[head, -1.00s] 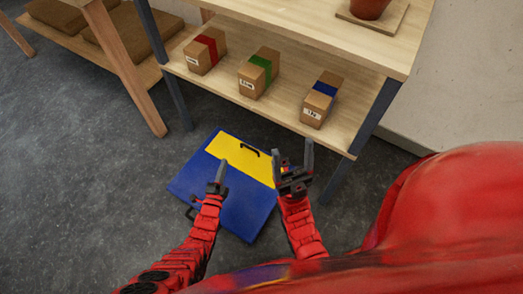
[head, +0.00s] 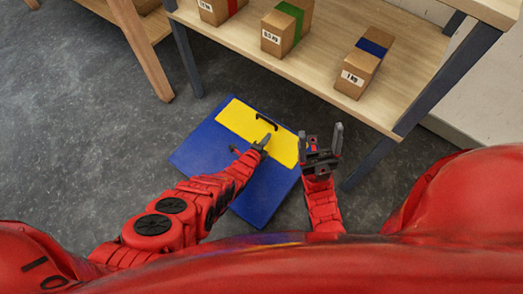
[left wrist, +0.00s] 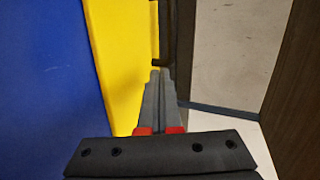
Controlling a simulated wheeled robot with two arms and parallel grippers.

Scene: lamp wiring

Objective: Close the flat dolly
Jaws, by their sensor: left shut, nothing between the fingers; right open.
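The flat dolly lies on the floor, with a blue panel (head: 205,150) and a yellow panel (head: 235,117) along its far side. A black handle (head: 266,121) is on the yellow panel. My left gripper (head: 265,140) is shut and empty, over the yellow panel just on the near side of the handle. In the left wrist view its closed fingertips (left wrist: 160,73) point along the yellow panel (left wrist: 120,70), close to a dark bar, probably the handle; whether they touch cannot be told. My right gripper (head: 323,140) is open and empty, just right of the dolly. My left arm hides part of the blue panel.
A wooden shelf (head: 300,70) with grey legs stands just beyond the dolly, holding cardboard boxes with red, green (head: 287,25) and blue (head: 364,68) bands. Its front leg (head: 365,160) is right of my right gripper. The floor to the left (head: 90,150) is clear.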

